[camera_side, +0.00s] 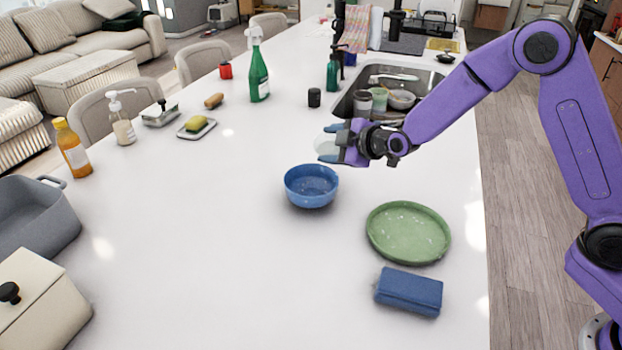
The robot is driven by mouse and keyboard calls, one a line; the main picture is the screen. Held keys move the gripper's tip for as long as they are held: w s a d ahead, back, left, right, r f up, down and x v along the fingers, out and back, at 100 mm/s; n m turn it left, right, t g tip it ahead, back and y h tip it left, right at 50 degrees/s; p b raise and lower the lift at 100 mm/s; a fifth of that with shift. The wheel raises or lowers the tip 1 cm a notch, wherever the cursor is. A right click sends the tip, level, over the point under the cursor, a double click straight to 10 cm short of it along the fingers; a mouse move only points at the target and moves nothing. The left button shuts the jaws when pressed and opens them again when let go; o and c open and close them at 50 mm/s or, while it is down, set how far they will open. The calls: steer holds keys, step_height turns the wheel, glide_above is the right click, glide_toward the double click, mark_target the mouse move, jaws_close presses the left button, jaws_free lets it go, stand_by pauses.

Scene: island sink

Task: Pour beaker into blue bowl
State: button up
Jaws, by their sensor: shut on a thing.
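The blue bowl (311,197) stands upright on the white island counter, near the middle of the view. My gripper (330,144) is above and slightly behind the bowl's right rim, with its blue-grey fingertips pointing left. It is shut on a pale, see-through beaker (325,147), which is small and partly covered by the fingers. The beaker appears apart from the bowl. Its exact tilt and its contents cannot be made out.
The sink (358,80) with dishes is behind my gripper. A black cup (314,97) and green spray bottle (258,75) stand farther back.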

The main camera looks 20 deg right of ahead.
steer(key=shift+a+r+n+h, duration=0.15)
steer(key=shift+n+h, duration=0.25)
stand_by(0.3)
steer(key=shift+s+a+f+n+t+h, duration=0.2)
steer(key=shift+f+n+t+h, duration=0.1)
steer(key=shift+f+n+t, duration=0.3)
stand_by(0.6)
steer(key=shift+a+r+n+h, duration=0.15)
steer(key=shift+n+h, duration=0.15)
steer(key=shift+n, duration=0.2)
stand_by(0.7)
steer(key=shift+s+a+f+n+t+h, duration=0.15)
steer(key=shift+s+a+f+n+t, duration=0.1)
steer(key=shift+a+f+n, duration=0.15)
steer(key=shift+s+a+f+n+t+h, duration=0.2)
steer(key=shift+s+a+f+t, duration=0.1)
steer(key=shift+a, duration=0.15)
stand_by(0.4)
steer(key=shift+a+n+t+h, duration=0.2)
steer(key=shift+n+t+h, duration=0.15)
steer(key=shift+n, duration=0.15)
steer(key=shift+w+d+r+m+g+y, duration=0.25)
steer(key=shift+d+r+m+g+y, duration=0.1)
steer(key=shift+d+m, duration=0.2)
steer(key=shift+w+d+r+m+g+y, duration=0.25)
steer(key=shift+d+r+m, duration=0.1)
steer(key=shift+d+m, duration=0.2)
